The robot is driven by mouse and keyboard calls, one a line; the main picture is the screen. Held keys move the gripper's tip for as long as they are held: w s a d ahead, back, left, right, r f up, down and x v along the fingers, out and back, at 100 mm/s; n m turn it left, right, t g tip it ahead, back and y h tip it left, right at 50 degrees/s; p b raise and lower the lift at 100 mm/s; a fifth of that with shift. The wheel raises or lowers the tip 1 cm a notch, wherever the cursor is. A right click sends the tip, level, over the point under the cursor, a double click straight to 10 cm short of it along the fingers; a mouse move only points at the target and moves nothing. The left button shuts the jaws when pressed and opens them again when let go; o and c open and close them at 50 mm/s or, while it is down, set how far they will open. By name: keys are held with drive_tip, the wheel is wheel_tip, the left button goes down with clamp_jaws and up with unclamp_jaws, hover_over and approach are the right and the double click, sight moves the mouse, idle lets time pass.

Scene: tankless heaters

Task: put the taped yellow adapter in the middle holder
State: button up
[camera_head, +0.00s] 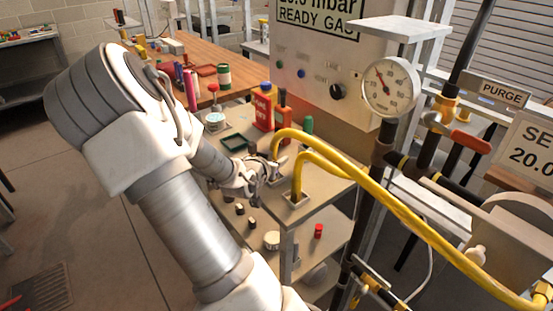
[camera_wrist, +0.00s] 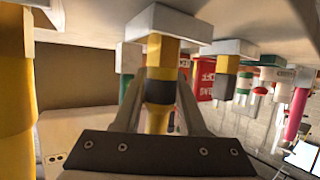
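My gripper (camera_head: 256,186) is at the left edge of the small bench, beside the yellow hoses. The wrist view shows the scene upside down. There, a yellow adapter with a dark tape band (camera_wrist: 160,91) sits upright in a pale square holder (camera_wrist: 132,26). The fingers of my gripper (camera_wrist: 161,98) stand on both sides of it. I cannot tell whether they touch it. A second yellow piece with a dark band (camera_wrist: 228,78) sits in another holder (camera_wrist: 236,47) farther back. I cannot make out the adapter in the head view.
Two yellow hoses (camera_head: 325,166) arch up from the bench (camera_head: 318,198) close to my gripper. A thick yellow hose (camera_wrist: 15,90) fills the left of the wrist view. A red bottle (camera_head: 263,108) and green tray (camera_head: 234,143) stand behind. A gauge (camera_head: 390,87) is at the right.

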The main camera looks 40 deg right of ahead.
drive_tip(key=shift+o, duration=1.3)
drive_tip(key=shift+r, duration=0.1)
